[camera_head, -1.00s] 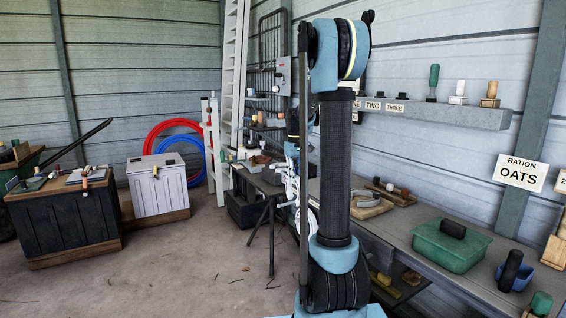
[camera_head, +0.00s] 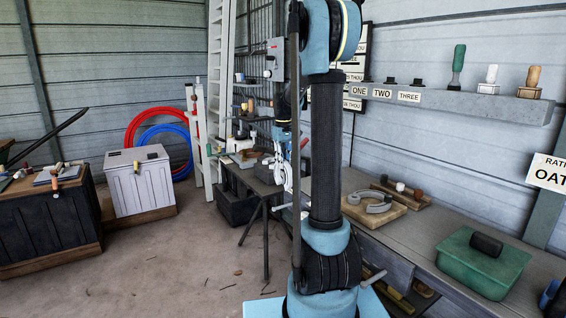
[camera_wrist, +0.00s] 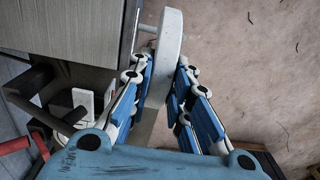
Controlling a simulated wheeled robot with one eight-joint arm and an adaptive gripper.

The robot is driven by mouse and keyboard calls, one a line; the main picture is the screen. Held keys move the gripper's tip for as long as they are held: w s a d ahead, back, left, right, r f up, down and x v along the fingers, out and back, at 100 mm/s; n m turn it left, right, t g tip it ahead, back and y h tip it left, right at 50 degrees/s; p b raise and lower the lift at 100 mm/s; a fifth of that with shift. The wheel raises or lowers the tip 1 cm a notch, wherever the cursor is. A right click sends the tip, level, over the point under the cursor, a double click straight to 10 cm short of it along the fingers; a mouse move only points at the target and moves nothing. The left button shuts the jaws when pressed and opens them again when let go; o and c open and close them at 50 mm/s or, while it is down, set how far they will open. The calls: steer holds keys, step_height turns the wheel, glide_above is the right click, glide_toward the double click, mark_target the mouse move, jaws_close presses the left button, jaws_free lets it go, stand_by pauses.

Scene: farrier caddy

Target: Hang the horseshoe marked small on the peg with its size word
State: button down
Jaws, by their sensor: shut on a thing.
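My gripper (camera_wrist: 160,95) is shut on a flat pale grey piece (camera_wrist: 166,55), seen nearly edge-on between the blue fingers in the wrist view. It looks like a horseshoe, but no size mark can be read on it. In the head view my gripper (camera_head: 287,172) is partly behind my own arm, left of the long bench, and the held piece cannot be made out clearly. A short pale rod (camera_wrist: 148,28) sticks out from the bench side close to the held piece's far end. No size word shows beside it.
The long bench (camera_head: 440,225) carries a wooden board (camera_head: 396,221) with a grey curved piece and a green tub (camera_head: 455,268). Another rod (camera_head: 375,277) sticks out at the bench front. A dark table (camera_head: 238,176) stands behind; open floor (camera_head: 190,260) lies left.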

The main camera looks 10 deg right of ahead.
steer(key=shift+d, duration=0.2)
steer(key=shift+f, duration=0.7)
steer(key=shift+s+f, duration=0.1)
steer(key=shift+f, duration=8.3)
steer(key=c, duration=1.4)
jaws_free()
step_height(320, 180, up, 12)
steer(key=shift+f, duration=0.1)
